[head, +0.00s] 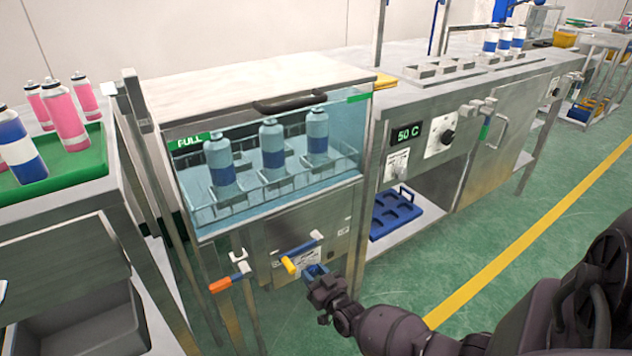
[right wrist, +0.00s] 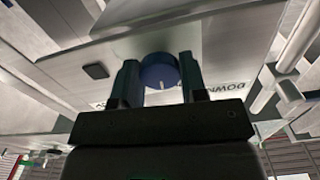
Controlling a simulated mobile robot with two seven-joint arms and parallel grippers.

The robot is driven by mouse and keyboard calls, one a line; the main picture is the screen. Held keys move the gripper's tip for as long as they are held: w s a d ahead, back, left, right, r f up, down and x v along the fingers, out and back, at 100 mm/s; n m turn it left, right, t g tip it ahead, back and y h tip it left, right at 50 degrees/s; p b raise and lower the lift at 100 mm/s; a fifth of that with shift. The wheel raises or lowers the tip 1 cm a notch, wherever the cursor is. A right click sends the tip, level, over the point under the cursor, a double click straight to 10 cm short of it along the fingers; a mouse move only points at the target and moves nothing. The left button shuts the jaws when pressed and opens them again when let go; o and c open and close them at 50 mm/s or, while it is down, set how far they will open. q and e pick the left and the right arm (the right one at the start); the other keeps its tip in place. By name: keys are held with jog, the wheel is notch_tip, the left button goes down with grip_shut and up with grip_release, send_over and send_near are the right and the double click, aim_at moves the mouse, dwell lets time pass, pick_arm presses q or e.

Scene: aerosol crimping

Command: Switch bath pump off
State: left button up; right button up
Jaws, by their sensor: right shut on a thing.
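The water bath (head: 270,150) has a clear front with a green FULL label and several blue-and-white cans standing inside. My right gripper (head: 318,280) is at the bath's lower front panel. In the right wrist view a round blue knob (right wrist: 159,72) with a white pointer mark sits between the two fingers of the right gripper (right wrist: 158,66), which are shut on it. Printing beside the knob reads DOWN, upside down in that view. In the head view the knob is mostly hidden by the gripper. My left gripper is in neither view.
A 50 C display (head: 407,133) and black dial (head: 447,137) are on the panel to the right. A green tray (head: 85,165) holds cans at left.

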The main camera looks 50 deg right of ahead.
jog(key=n, duration=0.2)
jog(key=shift+n+p, duration=0.3)
jog(key=shift+n, duration=0.1)
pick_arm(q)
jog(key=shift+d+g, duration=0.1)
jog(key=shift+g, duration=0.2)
pick_arm(e)
jog(key=shift+n, duration=1.9)
pick_arm(q)
jog(key=shift+p, duration=0.3)
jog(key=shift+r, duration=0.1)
pick_arm(e)
jog(key=o, duration=0.9)
jog(key=shift+s, duration=0.1)
jog(key=shift+s+a, duration=0.1)
jog(key=shift+s, duration=0.25)
pick_arm(q)
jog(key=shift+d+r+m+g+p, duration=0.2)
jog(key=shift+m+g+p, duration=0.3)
jog(key=shift+p, duration=0.9)
pick_arm(e)
jog(key=shift+v, duration=5)
